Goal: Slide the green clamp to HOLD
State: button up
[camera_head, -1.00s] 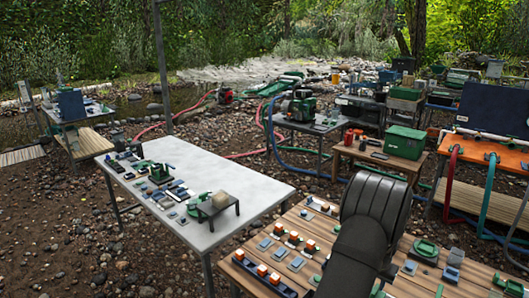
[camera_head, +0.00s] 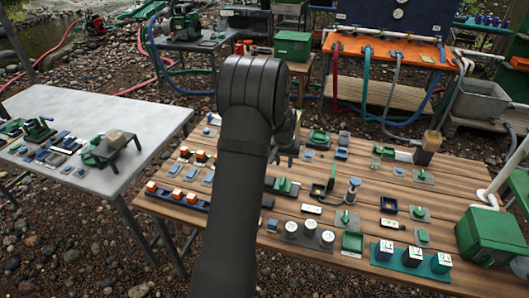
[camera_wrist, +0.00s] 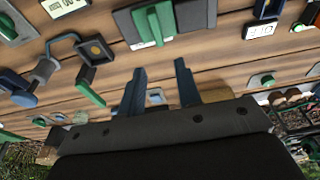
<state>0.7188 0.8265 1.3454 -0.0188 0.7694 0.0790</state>
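Several green-handled pieces stand on the wooden table (camera_head: 330,250); I cannot tell for sure which is the green clamp, and no HOLD mark is readable. One green piece on a dark base (camera_head: 284,186) lies just below my gripper (camera_head: 288,152) in the head view. In the wrist view a green handle on a grey base (camera_wrist: 155,22) is at the top centre, beyond the fingertips. My gripper (camera_wrist: 160,68) is open, its two dark fingers apart with nothing between them. It is above the table, and my arm hides part of the table in the head view.
Small panels with displays, switches and knobs crowd the wooden table. Orange-topped blocks (camera_head: 168,192) line its left side. White round gauges (camera_head: 309,234) are near the front, a green box (camera_head: 484,236) at the right. A white table (camera_head: 95,110) stands at left.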

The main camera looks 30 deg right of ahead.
aim_at(283, 179)
jog(key=shift+f, duration=4.4)
grip_shut()
jog(key=shift+w+a, duration=0.2)
jog(key=c, duration=0.6)
grip_release()
jog(key=shift+a, duration=0.1)
jog(key=shift+o, duration=0.5)
jog(key=shift+w, duration=0.15)
jog(key=shift+o, duration=0.4)
jog(key=shift+a, duration=0.15)
